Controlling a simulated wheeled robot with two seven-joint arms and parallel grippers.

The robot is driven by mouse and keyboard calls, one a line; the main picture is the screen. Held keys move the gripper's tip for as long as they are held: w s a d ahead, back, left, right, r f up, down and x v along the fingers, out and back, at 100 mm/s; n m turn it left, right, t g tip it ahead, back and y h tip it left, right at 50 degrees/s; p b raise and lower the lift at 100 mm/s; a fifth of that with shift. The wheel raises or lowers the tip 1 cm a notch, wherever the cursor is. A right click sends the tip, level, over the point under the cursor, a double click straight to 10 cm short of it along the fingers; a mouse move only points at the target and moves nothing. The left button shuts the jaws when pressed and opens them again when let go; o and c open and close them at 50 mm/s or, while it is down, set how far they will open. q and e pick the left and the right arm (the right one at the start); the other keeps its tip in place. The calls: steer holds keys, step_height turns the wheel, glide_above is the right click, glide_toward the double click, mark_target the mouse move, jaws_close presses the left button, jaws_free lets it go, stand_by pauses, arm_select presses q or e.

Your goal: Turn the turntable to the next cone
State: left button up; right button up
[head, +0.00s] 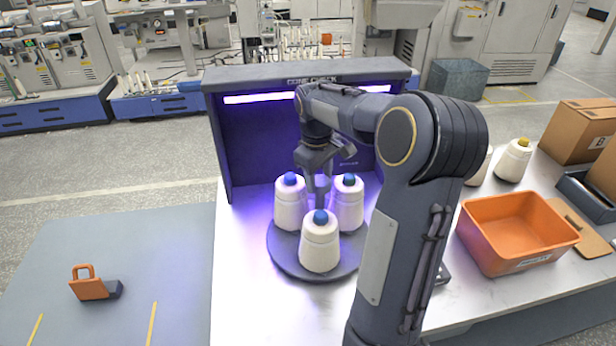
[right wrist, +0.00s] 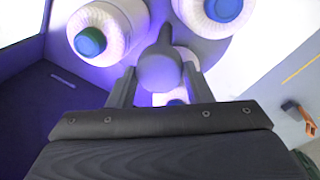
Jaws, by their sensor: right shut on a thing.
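The dark round turntable (head: 290,264) stands on the white table in front of the lit booth. Two cones show at the top of that view, and a third is mostly hidden behind the knob and gripper. My left gripper is not in view.
The booth (head: 222,140), marked CONE CHECK, encloses the back of the turntable. My right arm covers the table right of it. Further right are an orange bin (head: 478,254), a yellow-tipped cone (head: 513,163) and cardboard boxes (head: 577,130). An orange-handled object (head: 90,288) lies far left.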

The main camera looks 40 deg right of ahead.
steer(key=shift+r+n, duration=0.1)
steer(key=shift+n, duration=1.3)
steer(key=shift+n+t+p, duration=0.3)
steer(key=shift+n+p, duration=0.05)
steer(key=shift+n, duration=1.85)
steer(key=shift+s+n+y, duration=0.1)
steer(key=shift+n+y, duration=0.2)
steer(key=shift+n, duration=3.2)
steer(key=o, duration=1.4)
steer(key=shift+s+r, duration=0.2)
steer(key=shift+r, duration=1.75)
steer(key=shift+s+r, duration=0.15)
steer(key=shift+r, duration=1.75)
steer(key=shift+a, duration=0.1)
